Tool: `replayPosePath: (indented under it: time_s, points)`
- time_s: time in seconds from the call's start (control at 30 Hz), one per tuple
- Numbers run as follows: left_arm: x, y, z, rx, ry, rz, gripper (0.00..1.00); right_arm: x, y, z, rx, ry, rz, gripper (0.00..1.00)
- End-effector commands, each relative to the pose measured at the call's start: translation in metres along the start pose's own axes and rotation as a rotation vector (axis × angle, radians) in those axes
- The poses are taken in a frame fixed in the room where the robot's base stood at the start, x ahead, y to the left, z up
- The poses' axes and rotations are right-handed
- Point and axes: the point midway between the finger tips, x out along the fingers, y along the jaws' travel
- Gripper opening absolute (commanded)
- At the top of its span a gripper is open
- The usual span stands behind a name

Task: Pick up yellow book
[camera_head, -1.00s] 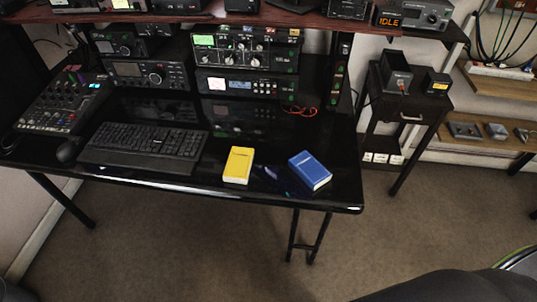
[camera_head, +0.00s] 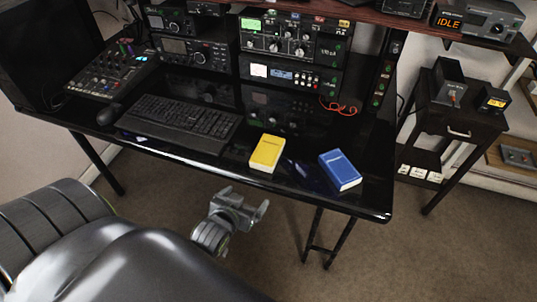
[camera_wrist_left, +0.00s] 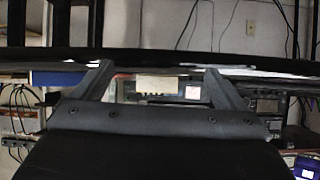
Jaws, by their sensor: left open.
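The yellow book (camera_head: 267,152) lies flat near the front edge of the black desk (camera_head: 200,157). The blue book (camera_head: 340,169) lies to its right. My left gripper (camera_head: 247,202) is open and empty, in front of the desk edge and apart from the yellow book. In the left wrist view, its two fingers (camera_wrist_left: 160,78) stand spread. Between them is a pale block that looks like the yellow book's edge (camera_wrist_left: 157,85); the blue book shows at the left (camera_wrist_left: 58,78). My right gripper is not in view.
A keyboard (camera_head: 183,121) lies left of the yellow book, with a mouse (camera_head: 109,114) and a mixer (camera_head: 110,75) farther left. Radio units (camera_head: 293,35) stand behind. A small dark side table (camera_head: 452,118) stands at the right. A narrow bare strip of desk separates the books.

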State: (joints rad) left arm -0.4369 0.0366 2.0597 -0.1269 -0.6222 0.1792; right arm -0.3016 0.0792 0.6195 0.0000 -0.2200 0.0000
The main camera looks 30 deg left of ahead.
Motion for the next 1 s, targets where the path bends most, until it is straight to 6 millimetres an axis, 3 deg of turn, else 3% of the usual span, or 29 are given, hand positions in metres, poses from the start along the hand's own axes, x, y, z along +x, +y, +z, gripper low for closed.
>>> replayPosePath:
  time_s: [0.03, 0.13, 0.27, 0.37, 0.8, 1.0]
  points:
    - [-0.01, 0.0, -0.018, -0.009, 0.039, -0.003, 0.93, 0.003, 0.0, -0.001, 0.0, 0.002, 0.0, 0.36]
    - [-0.027, -0.001, -0.046, -0.025, 0.097, -0.007, 0.93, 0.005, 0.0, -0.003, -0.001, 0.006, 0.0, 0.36]
    - [-0.041, -0.002, -0.066, -0.036, 0.14, -0.01, 0.93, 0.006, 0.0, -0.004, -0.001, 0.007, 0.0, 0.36]
    - [-0.04, -0.002, -0.073, -0.037, 0.152, -0.011, 0.93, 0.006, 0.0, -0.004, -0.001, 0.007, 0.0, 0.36]
    - [0.04, -0.003, -0.087, -0.037, 0.153, -0.011, 0.93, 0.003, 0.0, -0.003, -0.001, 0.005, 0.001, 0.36]
    - [0.068, -0.003, -0.091, -0.038, 0.153, -0.011, 0.93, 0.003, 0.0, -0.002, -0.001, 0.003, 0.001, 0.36]
